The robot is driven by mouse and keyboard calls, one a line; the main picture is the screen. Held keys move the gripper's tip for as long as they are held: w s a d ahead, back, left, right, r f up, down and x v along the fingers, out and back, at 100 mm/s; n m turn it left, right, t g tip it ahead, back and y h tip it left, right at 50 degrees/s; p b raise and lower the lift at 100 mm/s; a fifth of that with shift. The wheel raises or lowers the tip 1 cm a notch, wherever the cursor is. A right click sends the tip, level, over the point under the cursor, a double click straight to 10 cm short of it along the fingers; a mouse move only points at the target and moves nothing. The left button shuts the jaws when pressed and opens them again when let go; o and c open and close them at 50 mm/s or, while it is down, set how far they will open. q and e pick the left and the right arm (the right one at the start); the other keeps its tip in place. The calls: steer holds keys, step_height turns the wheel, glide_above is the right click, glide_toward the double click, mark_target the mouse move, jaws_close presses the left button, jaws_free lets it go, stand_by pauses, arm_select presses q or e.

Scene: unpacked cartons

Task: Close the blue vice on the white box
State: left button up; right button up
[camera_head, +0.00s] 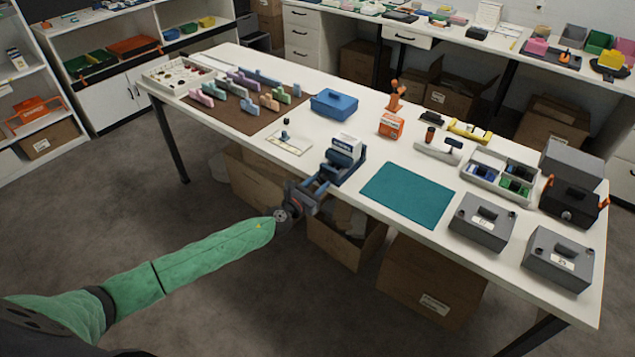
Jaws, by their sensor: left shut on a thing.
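The blue vice (341,167) stands at the near edge of the white table, left of the teal mat. The white box (347,142) sits upright at the vice's jaws, its white top showing above the blue parts. Whether both jaws touch it is too small to tell. My left gripper (313,191) reaches in from the left at the table's front edge and is shut on the near end of the vice, at its handle. The handle itself is mostly hidden by the gripper. My right gripper is not in view.
On the white table (273,149), a teal mat (408,194) lies right of the vice and a small white plate (289,144) left of it. A blue case (334,104) stands behind. Grey cases (482,221) stand at right. Open cartons (345,236) sit below the near edge.

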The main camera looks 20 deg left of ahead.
arm_select(q)
steer(key=shift+s+f+m, duration=0.1)
steer(key=shift+f+m, duration=0.1)
steer(key=shift+m, duration=0.6)
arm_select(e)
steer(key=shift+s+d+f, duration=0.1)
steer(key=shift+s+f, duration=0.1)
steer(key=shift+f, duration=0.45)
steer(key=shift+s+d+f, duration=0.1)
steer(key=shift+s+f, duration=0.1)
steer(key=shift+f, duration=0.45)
arm_select(q)
steer(key=o, duration=0.8)
steer(key=shift+o, duration=0.8)
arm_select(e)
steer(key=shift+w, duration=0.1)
arm_select(q)
steer(key=shift+s+a, duration=0.15)
steer(key=shift+s, duration=0.05)
steer(key=b+v, duration=0.1)
steer(key=v, duration=0.6)
steer(key=shift+b, duration=0.3)
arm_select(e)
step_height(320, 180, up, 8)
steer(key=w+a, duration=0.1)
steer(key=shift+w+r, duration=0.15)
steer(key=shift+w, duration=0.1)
arm_select(q)
steer(key=shift+s+r, duration=0.1)
